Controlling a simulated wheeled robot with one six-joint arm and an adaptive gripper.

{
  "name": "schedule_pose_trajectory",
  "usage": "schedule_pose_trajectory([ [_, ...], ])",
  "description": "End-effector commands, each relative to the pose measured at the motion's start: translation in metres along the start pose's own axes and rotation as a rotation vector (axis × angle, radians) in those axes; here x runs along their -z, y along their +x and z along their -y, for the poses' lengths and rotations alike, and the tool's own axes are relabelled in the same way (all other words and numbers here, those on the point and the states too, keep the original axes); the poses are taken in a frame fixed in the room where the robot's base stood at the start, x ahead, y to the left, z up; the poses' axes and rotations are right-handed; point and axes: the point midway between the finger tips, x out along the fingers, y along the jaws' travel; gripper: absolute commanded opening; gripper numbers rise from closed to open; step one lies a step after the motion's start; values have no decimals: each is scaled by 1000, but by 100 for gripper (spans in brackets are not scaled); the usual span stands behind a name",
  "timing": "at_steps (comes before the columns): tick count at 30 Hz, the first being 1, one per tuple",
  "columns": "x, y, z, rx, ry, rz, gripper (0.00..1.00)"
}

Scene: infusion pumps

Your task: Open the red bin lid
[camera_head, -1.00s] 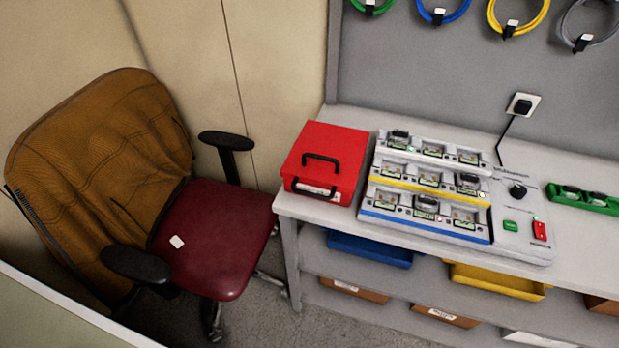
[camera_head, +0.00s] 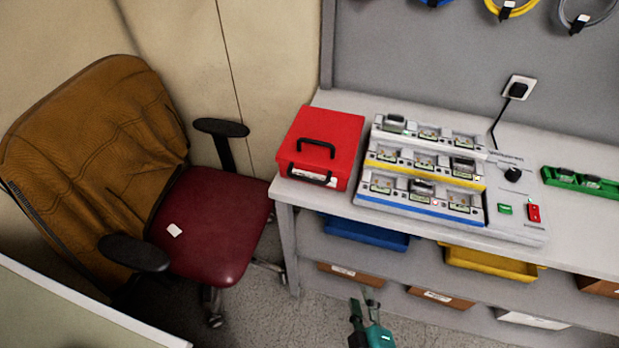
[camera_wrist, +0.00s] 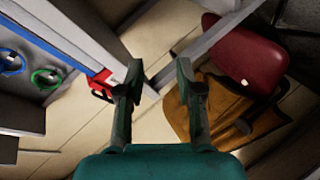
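The red bin (camera_head: 332,143) sits on the left end of the white bench, its lid (camera_head: 341,129) shut. A black handle (camera_head: 318,146) stands on the lid, and a second black handle (camera_head: 312,176) is on the front, by a white label. My gripper (camera_head: 365,303) shows at the bottom of the head view, in front of the bench and below the bin, apart from it. In the wrist view my gripper (camera_wrist: 155,78) has its fingers spread with nothing between them.
A pump rack (camera_head: 425,170) stands close to the bin's right. A green tray (camera_head: 584,182) lies farther right. Blue (camera_head: 365,232) and yellow (camera_head: 490,264) bins sit under the benchtop (camera_head: 400,223). A red-seated chair (camera_head: 218,230) stands left of the bench.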

Motion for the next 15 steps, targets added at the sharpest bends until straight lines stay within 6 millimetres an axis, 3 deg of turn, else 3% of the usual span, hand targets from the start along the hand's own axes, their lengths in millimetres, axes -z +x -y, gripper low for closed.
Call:
schedule_pose_trajectory([
  [6,55,45,-24,-70,-202,40,36],
  [15,143,72,-64,-181,-389,146,36],
])
